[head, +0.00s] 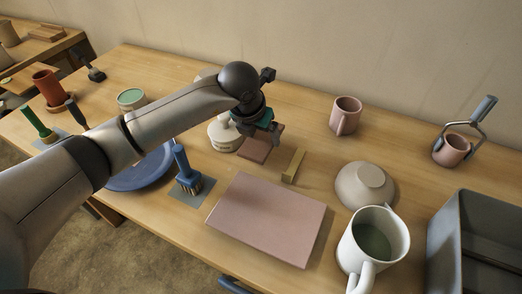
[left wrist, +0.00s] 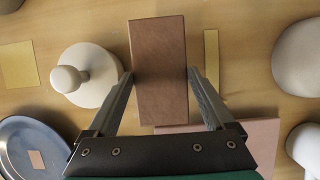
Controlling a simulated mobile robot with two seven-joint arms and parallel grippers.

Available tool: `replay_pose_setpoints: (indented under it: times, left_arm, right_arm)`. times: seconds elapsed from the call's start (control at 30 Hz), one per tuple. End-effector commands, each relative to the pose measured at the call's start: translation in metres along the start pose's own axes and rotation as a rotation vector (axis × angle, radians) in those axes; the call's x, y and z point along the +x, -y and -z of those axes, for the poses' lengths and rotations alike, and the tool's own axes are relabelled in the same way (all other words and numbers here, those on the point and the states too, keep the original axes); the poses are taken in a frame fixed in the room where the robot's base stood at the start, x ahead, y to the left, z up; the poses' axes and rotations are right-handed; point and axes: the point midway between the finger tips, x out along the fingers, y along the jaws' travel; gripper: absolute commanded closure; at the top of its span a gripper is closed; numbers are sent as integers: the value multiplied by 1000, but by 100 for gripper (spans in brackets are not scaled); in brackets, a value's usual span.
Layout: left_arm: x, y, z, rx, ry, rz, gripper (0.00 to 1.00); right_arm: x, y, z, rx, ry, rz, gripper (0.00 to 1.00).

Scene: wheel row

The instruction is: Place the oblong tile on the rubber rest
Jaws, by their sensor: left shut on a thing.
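The oblong tile (left wrist: 160,95) is a brown-pink rectangular block. In the left wrist view it lies between the two fingers of my left gripper (left wrist: 160,73), which are shut on its long sides. In the head view the tile (head: 256,150) shows below my left gripper (head: 257,130), partly hidden by it; I cannot tell its height above the table. A flat pink slab (head: 268,217) lies on the table in front of it, apart from it in the picture. I cannot tell for certain whether this slab is the rubber rest. My right gripper is out of view.
A cream lidded jar (head: 222,134) stands close left of the tile, and a yellow bar (head: 293,166) lies to its right. A blue brush (head: 187,170), a blue plate (head: 140,172), an upturned bowl (head: 364,186), a white jug (head: 372,240) and a grey crate (head: 475,240) surround the slab.

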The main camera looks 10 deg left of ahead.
Motion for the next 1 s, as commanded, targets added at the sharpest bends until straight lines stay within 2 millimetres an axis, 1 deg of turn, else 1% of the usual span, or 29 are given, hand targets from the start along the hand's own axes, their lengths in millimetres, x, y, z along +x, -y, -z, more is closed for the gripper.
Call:
replay_pose_setpoints:
  times: [0.03, 0.2, 0.43, 0.5, 0.7, 0.83, 0.87, 0.97, 1.0]
  left_arm:
    - [5, 0, 1, 0, 3, 2, 88]
    - [14, 0, 5, 0, 3, 1, 88]
    - [45, 0, 18, 1, 2, 0, 88]
    - [48, 0, 19, 1, 4, 1, 88]
    - [47, 0, 18, 1, 5, 1, 88]
    - [50, 0, 20, 1, 4, 1, 88]
    - [51, 0, 21, 1, 2, 1, 12]
    - [50, 0, 20, 1, 2, 1, 1]
    - [50, 0, 20, 1, 2, 1, 0]
  right_arm:
    - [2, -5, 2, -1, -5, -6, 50]
    - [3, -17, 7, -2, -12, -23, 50]
    - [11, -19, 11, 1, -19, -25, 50]
    - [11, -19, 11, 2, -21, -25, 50]
    - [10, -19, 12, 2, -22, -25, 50]
    - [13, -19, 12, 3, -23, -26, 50]
    - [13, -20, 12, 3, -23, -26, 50]
    - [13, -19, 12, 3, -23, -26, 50]
    - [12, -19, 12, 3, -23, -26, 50]
